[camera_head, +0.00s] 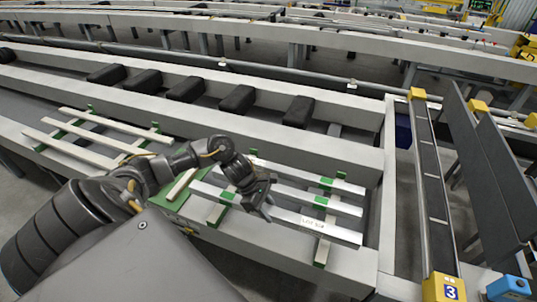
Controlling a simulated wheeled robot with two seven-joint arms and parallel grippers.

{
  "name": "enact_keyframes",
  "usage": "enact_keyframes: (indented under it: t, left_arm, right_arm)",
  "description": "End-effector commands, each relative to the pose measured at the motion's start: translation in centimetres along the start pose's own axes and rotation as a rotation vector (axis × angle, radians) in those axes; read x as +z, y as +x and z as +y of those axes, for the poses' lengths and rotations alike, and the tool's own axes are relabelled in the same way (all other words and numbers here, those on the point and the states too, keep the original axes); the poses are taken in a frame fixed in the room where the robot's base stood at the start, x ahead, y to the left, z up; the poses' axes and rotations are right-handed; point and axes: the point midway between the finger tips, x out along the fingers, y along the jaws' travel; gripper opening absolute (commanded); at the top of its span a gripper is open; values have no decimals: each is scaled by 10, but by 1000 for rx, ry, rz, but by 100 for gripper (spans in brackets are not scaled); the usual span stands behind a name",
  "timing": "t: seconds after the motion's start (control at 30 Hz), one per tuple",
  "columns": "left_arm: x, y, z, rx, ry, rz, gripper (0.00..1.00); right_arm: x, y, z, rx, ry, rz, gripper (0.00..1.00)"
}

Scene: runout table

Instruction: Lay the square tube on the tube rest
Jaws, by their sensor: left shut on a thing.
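My left gripper (261,199) reaches over the right-hand group of long pale metal tubes, fingers pointing down. It is shut on the front square tube (338,233), which carries a paper label reading roughly "LOT 5/8". The fingers hide the tube where they meet it. The tube runs from left to lower right above a rest with wooden bars and green blocks (320,251). I cannot tell whether it touches the rest or hangs just above it. Two similar tubes (345,207) lie behind it, roughly parallel. My right gripper is not in view.
Another rack with several pale bars (75,152) stands at the left. Several black blocks (237,99) line the trough behind. A conveyor (432,180) with yellow end caps, a blue box (508,288) and dark upright panels (482,150) are at the right.

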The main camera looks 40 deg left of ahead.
Motion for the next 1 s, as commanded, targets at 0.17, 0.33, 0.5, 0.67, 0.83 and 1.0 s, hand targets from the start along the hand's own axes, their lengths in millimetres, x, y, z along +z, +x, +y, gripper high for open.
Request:
enact_keyframes:
  t: [0.17,0.33,0.5,0.67,0.83,1.0]
  left_arm:
    - [-11,17,1,2,0,-2,0]
    - [-18,29,1,2,1,-2,0]
    - [-22,35,1,3,1,-2,0]
    - [-23,37,1,3,3,-2,0]
    - [-23,37,1,3,3,-2,0]
    - [-23,37,1,3,3,-2,0]
  right_arm:
    - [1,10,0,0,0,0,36]
    - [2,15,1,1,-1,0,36]
    - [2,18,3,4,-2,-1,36]
    - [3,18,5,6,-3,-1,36]
    - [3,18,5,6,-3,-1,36]
    - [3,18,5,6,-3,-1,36]
